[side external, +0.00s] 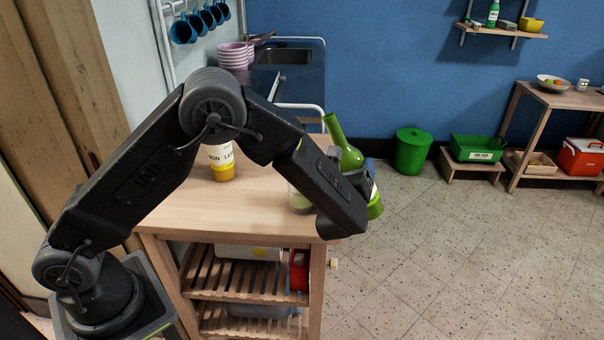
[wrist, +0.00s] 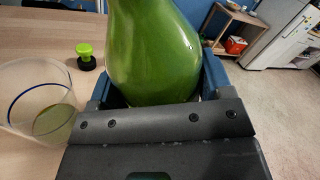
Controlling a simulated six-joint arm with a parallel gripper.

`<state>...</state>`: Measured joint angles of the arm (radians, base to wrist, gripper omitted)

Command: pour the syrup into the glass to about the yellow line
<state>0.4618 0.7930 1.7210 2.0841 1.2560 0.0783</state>
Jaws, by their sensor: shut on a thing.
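My gripper (side external: 360,180) is shut on a green bottle (side external: 345,150), also seen in the wrist view (wrist: 155,45). The bottle leans, its neck up and toward the left in the side view, its base low at right. The clear glass (side external: 297,199) stands on the wooden table, left of the bottle and partly hidden behind my arm. In the wrist view the glass (wrist: 25,100) shows a dark blue line and an olive-green layer low inside. I cannot make out a yellow line clearly. No stream from the bottle is visible.
A black stopper with a green top (wrist: 86,55) stands on the table beyond the glass. A white-and-yellow labelled container (side external: 222,165) stands farther left on the table (side external: 190,210). Pink bowls (side external: 234,55) are stacked behind. Floor is open right of the table.

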